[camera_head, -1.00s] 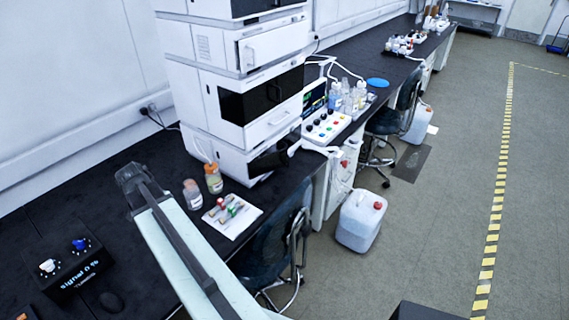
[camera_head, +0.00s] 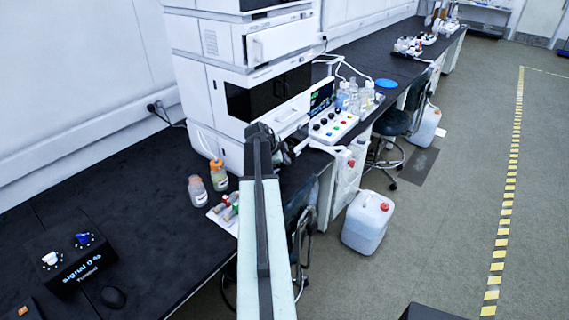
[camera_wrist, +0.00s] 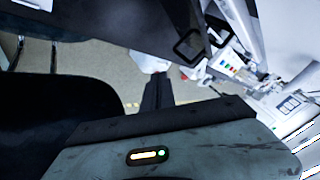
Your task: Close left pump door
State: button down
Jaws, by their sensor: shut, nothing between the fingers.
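One white chromatography stack (camera_head: 205,85) stands on the dark bench in the head view. Its upper white front panel (camera_head: 280,40) has a handle and juts forward. A dark-windowed front (camera_head: 262,98) with a handle lies below it. I cannot tell which front is the left pump door. The bottom unit (camera_head: 222,148) is partly hidden by my arm. My gripper, partly hidden by my arm in the head view, is close to the stack's lower front. In the wrist view my gripper (camera_wrist: 157,82) is shut and empty. White panels show up right there; contact cannot be told.
Two bottles (camera_head: 207,184) and a white tray of vials (camera_head: 222,218) stand close left of my arm. A chair (camera_head: 300,215) and a white canister (camera_head: 366,222) are by the bench. The right floor is clear.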

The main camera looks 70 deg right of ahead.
jog(key=d+f+b, duration=0.4)
jog(key=d+f, duration=0.1)
jog(key=d, duration=0.2)
jog(key=shift+d+f, duration=0.2)
jog(key=shift+d, duration=0.05)
jog(key=shift+w, duration=0.1)
